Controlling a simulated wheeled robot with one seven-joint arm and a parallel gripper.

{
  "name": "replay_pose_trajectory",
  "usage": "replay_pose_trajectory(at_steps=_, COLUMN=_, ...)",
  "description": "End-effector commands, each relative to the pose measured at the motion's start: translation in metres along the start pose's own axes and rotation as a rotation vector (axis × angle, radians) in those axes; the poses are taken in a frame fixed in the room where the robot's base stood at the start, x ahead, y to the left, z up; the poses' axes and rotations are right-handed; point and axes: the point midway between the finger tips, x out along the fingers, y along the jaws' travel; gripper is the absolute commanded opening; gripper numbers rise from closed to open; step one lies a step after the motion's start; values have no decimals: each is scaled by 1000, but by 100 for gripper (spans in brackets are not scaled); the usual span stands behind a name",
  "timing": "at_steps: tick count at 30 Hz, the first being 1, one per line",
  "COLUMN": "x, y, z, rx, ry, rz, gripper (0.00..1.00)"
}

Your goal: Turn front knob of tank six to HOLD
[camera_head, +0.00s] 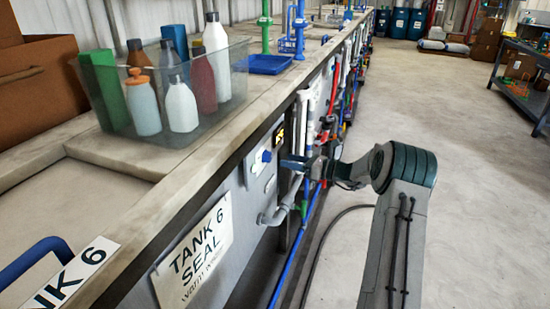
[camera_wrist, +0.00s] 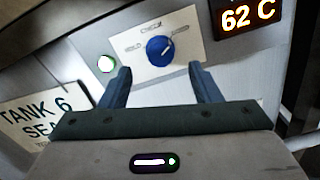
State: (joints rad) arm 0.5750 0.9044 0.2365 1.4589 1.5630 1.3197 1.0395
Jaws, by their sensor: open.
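The front knob of tank six is a round blue knob (camera_wrist: 160,50) on a pale label plate (camera_wrist: 188,22); its white pointer mark slants to the upper right in the wrist view. In the head view the knob (camera_head: 266,156) sits on the grey front panel. My gripper (camera_wrist: 160,82) is open, its two blue fingers pointing at the panel, one on each side of the knob and slightly short of it in the picture. Contact is not visible. In the head view the gripper (camera_head: 290,162) is close to the panel.
A lit display (camera_wrist: 248,15) reads 62 C right of the knob. A white-green button (camera_wrist: 106,64) is on its left. The TANK 6 SEAL sign (camera_head: 198,252) hangs nearer. Grey pipes (camera_head: 276,216) run below. A bin of bottles (camera_head: 165,100) stands on the ledge.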

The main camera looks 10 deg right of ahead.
Motion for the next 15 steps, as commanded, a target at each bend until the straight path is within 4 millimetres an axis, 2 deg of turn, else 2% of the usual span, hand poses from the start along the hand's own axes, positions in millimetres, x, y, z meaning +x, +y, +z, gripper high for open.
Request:
replay_pose_trajectory(at_steps=1, x=12, y=1, z=0, rx=0, ry=2, rz=3, gripper=57)
replay_pose_trajectory(at_steps=6, x=41, y=0, z=0, rx=-1, ry=2, rz=1, gripper=57)
replay_pose_trajectory(at_steps=9, x=53, y=0, z=0, rx=-1, ry=1, rz=0, gripper=57)
replay_pose_trajectory(at_steps=15, x=63, y=0, z=0, rx=-1, ry=1, rz=-1, gripper=57)
